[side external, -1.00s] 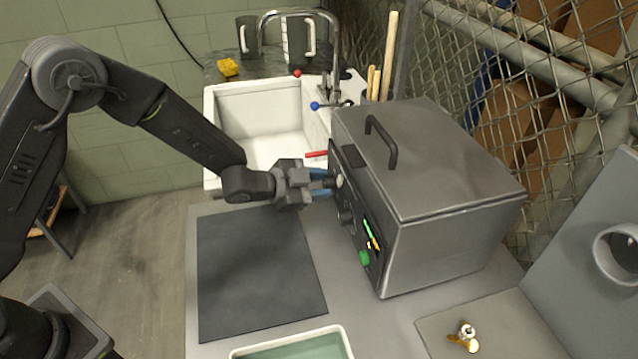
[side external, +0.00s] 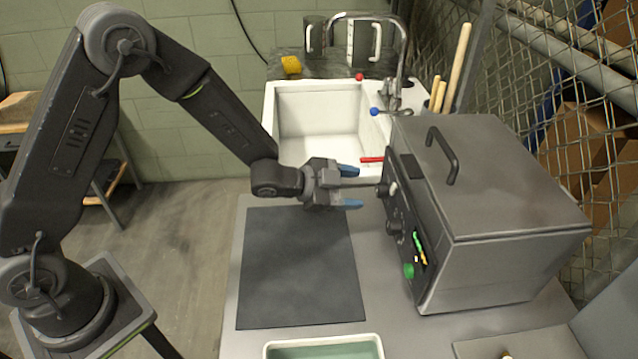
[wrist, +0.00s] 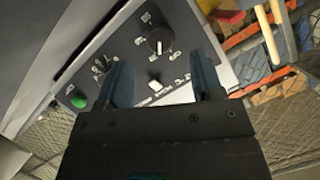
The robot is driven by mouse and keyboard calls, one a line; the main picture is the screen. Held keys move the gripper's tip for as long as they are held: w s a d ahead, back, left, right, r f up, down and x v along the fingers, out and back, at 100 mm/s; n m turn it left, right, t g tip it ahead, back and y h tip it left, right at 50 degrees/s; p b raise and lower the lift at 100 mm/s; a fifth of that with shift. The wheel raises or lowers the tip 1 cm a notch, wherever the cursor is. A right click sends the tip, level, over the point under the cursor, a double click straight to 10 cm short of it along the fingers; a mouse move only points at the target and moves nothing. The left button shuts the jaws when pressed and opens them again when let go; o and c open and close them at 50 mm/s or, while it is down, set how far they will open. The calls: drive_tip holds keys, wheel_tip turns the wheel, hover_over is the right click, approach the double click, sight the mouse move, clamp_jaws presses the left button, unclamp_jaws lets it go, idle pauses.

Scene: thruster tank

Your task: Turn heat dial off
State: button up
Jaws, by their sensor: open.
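The grey metal tank (side external: 500,235) stands on the bench with its control panel facing my gripper. The panel carries an upper dial (side external: 390,190), a lower dial (side external: 394,228) and a green button (side external: 408,271). In the wrist view, one black dial (wrist: 158,41) with a pale pointer mark lies beyond my fingers, and another dial (wrist: 102,65) is farther left. The labels are too small to tell which is the heat dial. My gripper (side external: 351,188) is open and empty, a short way left of the panel, touching nothing. It also shows in the wrist view (wrist: 165,85).
A white sink (side external: 320,125) with a tap is behind my gripper. A dark mat (side external: 300,270) lies flat on the bench, with a pale tray (side external: 325,347) at the front. A wire fence (side external: 560,75) stands behind the tank. The space above the mat is clear.

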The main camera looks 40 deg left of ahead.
drive_tip(key=v, duration=0.9)
drive_tip(key=m+g+h, duration=0.4)
drive_tip(key=m, duration=2.2)
approach(376, 190)
drive_tip(key=shift+n, duration=0.3)
drive_tip(key=x, duration=0.8)
drive_tip(key=shift+w+d, duration=0.15)
drive_tip(key=shift+d, duration=0.2)
